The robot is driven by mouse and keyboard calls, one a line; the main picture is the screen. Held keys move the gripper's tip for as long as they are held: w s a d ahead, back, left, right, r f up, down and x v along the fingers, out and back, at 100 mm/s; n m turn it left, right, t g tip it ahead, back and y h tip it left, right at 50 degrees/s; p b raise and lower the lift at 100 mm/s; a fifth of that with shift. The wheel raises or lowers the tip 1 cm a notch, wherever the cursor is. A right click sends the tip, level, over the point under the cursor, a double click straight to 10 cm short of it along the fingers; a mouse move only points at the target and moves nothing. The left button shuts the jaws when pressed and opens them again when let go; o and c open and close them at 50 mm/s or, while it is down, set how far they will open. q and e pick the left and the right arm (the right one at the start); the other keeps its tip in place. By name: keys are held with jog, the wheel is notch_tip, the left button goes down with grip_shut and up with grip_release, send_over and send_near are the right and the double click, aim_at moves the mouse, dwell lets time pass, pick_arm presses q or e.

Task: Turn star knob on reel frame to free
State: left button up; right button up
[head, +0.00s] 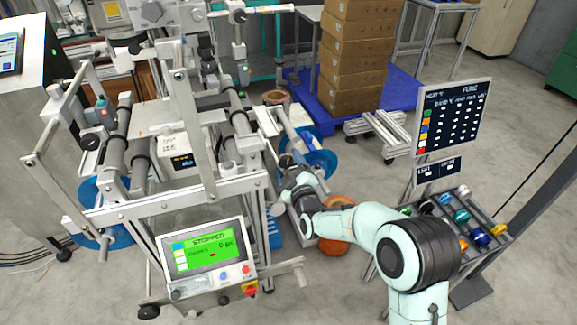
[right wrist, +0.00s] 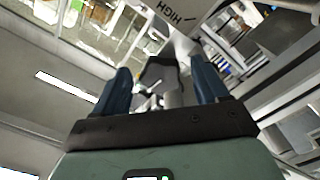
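My right gripper (head: 289,168) is beside the right side of the reel frame (head: 185,205) in the head view, low near the blue reel there. In the right wrist view its two blue fingers (right wrist: 162,88) stand apart. A dark knob-like piece (right wrist: 160,72) shows between and beyond them, with a gap on each side. It looks like the star knob, but its shape is not clear. In the head view the arm and gripper hide that spot. My left gripper is in neither view.
A control panel (head: 208,252) with a green "STOPPED" screen is at the frame's front. A blue reel (head: 322,164) and an orange roll (head: 337,200) are close to my right gripper. A rack of coloured rolls (head: 462,222) stands at right.

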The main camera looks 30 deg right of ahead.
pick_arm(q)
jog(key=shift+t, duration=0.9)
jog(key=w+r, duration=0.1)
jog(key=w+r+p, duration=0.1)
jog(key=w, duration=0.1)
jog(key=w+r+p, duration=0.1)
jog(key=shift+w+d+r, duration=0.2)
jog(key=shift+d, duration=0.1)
pick_arm(e)
jog(key=v, duration=1.3)
jog(key=shift+s, duration=0.2)
